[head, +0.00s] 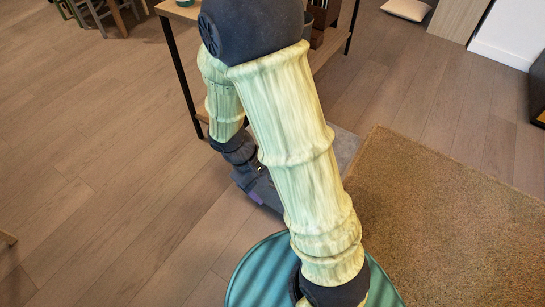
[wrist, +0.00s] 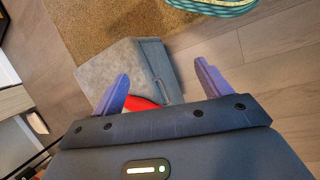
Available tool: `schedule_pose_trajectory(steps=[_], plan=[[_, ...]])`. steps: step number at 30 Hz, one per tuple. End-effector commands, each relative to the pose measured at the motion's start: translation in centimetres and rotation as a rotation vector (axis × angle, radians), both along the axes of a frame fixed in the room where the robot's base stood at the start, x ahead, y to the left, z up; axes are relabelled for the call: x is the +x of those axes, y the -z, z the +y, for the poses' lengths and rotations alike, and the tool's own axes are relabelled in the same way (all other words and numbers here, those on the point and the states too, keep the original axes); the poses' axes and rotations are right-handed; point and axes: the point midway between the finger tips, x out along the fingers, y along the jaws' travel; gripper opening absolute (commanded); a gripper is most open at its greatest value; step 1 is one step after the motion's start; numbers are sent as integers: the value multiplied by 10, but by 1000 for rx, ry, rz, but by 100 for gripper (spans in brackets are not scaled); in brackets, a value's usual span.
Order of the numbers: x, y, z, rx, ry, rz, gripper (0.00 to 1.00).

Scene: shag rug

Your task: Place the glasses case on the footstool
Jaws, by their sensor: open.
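The footstool (wrist: 110,70) looks like a grey block with a pale top and a blue-grey side, in the upper middle of the wrist view. In the head view a grey patch of it (head: 345,147) shows behind my arm. A red thing (wrist: 140,104), perhaps the glasses case, shows at the footstool's near end between my fingers, partly hidden by my gripper body. It looks to be on the pale top. My gripper (wrist: 161,70) is open, its purple fingers apart, over the footstool. In the head view it is low, mostly hidden by my arm (head: 255,198).
A tan shag rug (head: 450,220) lies on the right of the head view, beside the footstool. A wooden table (head: 188,12) with dark legs stands behind my arm. A pale cushion (head: 406,9) lies at the back.

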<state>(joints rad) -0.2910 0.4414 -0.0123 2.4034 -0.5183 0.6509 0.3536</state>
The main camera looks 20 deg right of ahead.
Motion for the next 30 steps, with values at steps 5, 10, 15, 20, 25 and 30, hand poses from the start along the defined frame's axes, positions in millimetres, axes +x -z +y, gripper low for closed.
schedule_pose_trajectory(steps=[5, 10, 15, 20, 25, 30], plan=[[0, -37, -3, 203, 173, -182, 77], [6, -70, -10, 337, 299, -380, 77], [9, -85, -15, 383, 350, -480, 77], [9, -86, -15, 384, 352, -483, 77], [9, -86, -15, 384, 351, -482, 59], [9, -86, -15, 384, 351, -481, 26]])
